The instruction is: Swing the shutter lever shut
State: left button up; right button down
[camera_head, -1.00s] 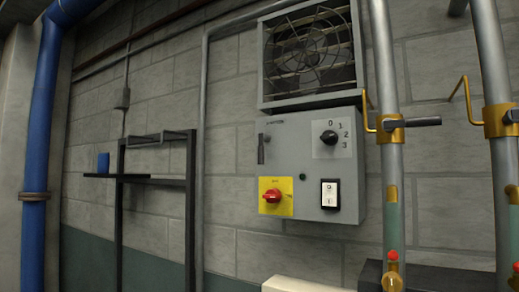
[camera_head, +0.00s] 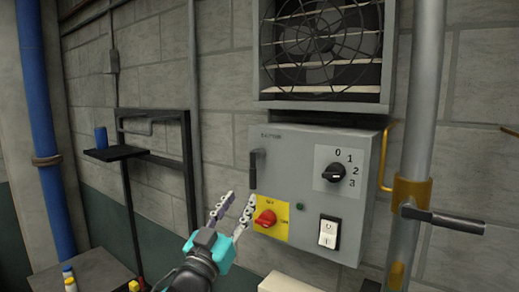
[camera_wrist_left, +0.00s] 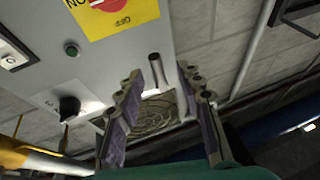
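The shutter lever (camera_head: 253,170) is a dark handle hanging downward at the upper left of the grey control box (camera_head: 290,215). My left gripper (camera_head: 234,201) is open and empty, below and slightly left of the lever. In the left wrist view the lever (camera_wrist_left: 157,69) shows between and beyond the two open fingertips (camera_wrist_left: 160,82), apparently untouched. The fan housing with its slats (camera_head: 320,48) is above the box. My right gripper is not in view.
The box also carries a red knob on a yellow plate (camera_head: 277,230), a rotary dial (camera_head: 335,172) and a rocker switch (camera_head: 328,233). A grey pipe with a brass-collared valve (camera_head: 411,192) stands right. A black rack (camera_head: 150,155) stands left.

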aim_at(251, 180)
pick_arm(q)
jog(key=shift+w+d+r+h, duration=0.1)
jog(key=shift+d+r+h, duration=0.15)
jog(key=shift+r, duration=0.2)
jog(key=shift+w+d+r+h, duration=0.1)
jog(key=shift+d+r+h, duration=0.15)
jog(key=shift+r, duration=0.2)
jog(key=p+x, duration=0.1)
jog(key=x, duration=0.5)
jog(key=shift+w, duration=0.3)
grip_shut()
